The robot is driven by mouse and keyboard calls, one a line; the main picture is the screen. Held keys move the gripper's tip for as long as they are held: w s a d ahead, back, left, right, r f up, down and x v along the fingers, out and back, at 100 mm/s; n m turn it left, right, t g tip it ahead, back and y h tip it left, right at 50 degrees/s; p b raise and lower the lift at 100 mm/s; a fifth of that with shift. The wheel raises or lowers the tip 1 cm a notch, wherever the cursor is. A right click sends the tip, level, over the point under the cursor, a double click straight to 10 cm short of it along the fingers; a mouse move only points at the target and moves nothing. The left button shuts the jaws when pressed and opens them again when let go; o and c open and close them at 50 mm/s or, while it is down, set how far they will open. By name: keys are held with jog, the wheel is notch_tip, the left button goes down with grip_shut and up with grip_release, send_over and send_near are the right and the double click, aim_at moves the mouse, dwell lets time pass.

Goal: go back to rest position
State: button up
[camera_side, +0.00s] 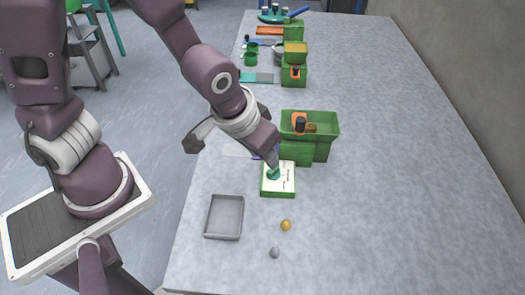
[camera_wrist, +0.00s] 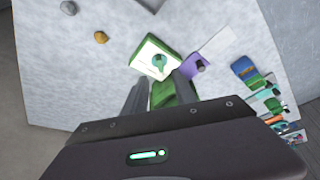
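My gripper (camera_side: 273,162) hangs low over the table beside a white-topped green box (camera_side: 280,190), with my arm reaching in from the upper left. In the wrist view my gripper (camera_wrist: 160,78) has its two dark fingers apart, with nothing visible held between them. A teal patch (camera_wrist: 160,61) lies on the white top of the box (camera_wrist: 146,56); I cannot tell whether it is powder or a solid thing. In the side view the fingertips overlap it, and contact cannot be told.
A green bin (camera_side: 325,124) with an orange-and-black item stands behind the box. A grey tray (camera_side: 224,217), a yellow lump (camera_side: 286,225) and a grey lump (camera_side: 275,253) lie in front. More green containers (camera_side: 294,75) stand farther back. The table's right side is clear.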

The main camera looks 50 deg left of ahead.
jog(key=s+a+r, duration=0.4)
jog(key=s+r, duration=0.3)
jog(key=r, duration=0.1)
jog(key=s+a+r+m+t, duration=0.1)
jog(key=s+a+r, duration=0.3)
jog(key=s+r, duration=0.2)
notch_tip(320, 180, up, 3)
jog(key=shift+s+a+f, duration=0.15)
jog(key=shift+s+a, duration=0.2)
jog(key=shift+a, duration=0.05)
